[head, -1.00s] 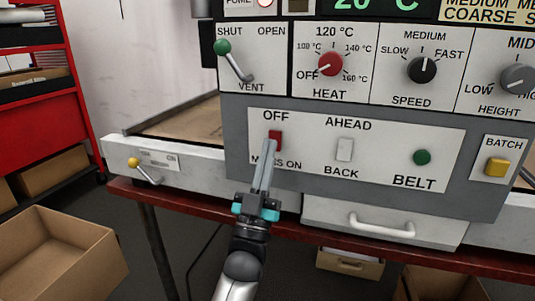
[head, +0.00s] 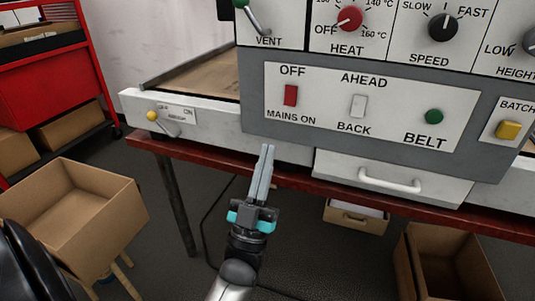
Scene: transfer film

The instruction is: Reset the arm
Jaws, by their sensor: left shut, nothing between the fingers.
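My left gripper (head: 265,165) is in the lower middle of the head view. Its two long grey fingers are together with nothing between them, pointing up toward the machine's front. The red mains switch (head: 290,95) is above the fingertips, between the labels OFF and MAINS ON, and the fingers are apart from it. The grey control panel (head: 365,160) also carries a white AHEAD/BACK switch (head: 358,105) and a green BELT button (head: 433,117). My right gripper does not show.
A drawer with a white handle (head: 388,182) is right of the gripper. A dark red table edge (head: 440,213) runs below the machine. Open cardboard boxes stand at left (head: 118,187) and lower right (head: 405,268). A red shelf unit (head: 50,88) is at far left. A yellow-knobbed lever (head: 152,116) is at left.

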